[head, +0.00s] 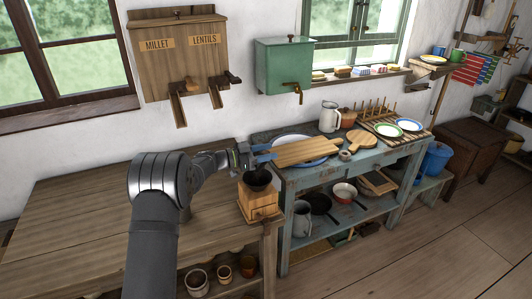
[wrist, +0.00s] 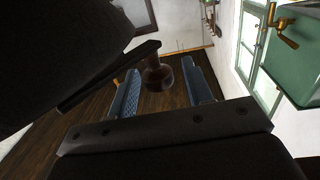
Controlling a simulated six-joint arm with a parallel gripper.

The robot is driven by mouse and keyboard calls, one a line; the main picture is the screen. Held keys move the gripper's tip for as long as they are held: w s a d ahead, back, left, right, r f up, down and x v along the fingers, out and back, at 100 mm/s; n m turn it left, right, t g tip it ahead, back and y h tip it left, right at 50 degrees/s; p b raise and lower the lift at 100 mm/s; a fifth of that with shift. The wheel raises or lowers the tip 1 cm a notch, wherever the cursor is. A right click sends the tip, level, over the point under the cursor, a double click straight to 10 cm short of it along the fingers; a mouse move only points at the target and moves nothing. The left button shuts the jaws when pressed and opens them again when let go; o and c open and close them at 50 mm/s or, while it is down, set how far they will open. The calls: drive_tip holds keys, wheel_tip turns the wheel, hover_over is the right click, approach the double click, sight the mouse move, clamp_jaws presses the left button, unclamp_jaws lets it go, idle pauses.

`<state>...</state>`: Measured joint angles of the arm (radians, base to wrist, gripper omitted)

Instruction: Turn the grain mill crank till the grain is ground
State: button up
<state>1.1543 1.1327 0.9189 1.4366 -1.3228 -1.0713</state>
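The grain mill (head: 258,203) is a wooden box with a black bowl-shaped hopper on top, at the front right corner of the wooden table. My gripper (head: 265,153) is just above and behind the hopper, its blue fingers pointing right. In the wrist view a dark red-brown crank knob (wrist: 158,76) lies between the spread fingers of my gripper (wrist: 160,66). A gap shows on the right side of the knob; the left finger is very close to it. The black crank arm (wrist: 110,76) runs beside the left finger. In the head view the crank is mostly hidden by my gripper.
The blue bench (head: 290,195) stands close on the right, with a white plate and a cutting board (head: 308,150) behind the fingers. A green tank (head: 284,65) with a brass tap and a millet and lentils dispenser (head: 180,55) hang on the wall. The wooden table (head: 75,215) is clear at left.

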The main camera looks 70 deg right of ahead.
drive_tip(key=v, duration=1.7)
drive_tip(key=shift+w+a, duration=0.2)
drive_tip(key=x, duration=1.7)
drive_tip(key=shift+s+d, duration=0.15)
drive_tip(key=shift+s, duration=0.05)
drive_tip(key=shift+w, duration=0.15)
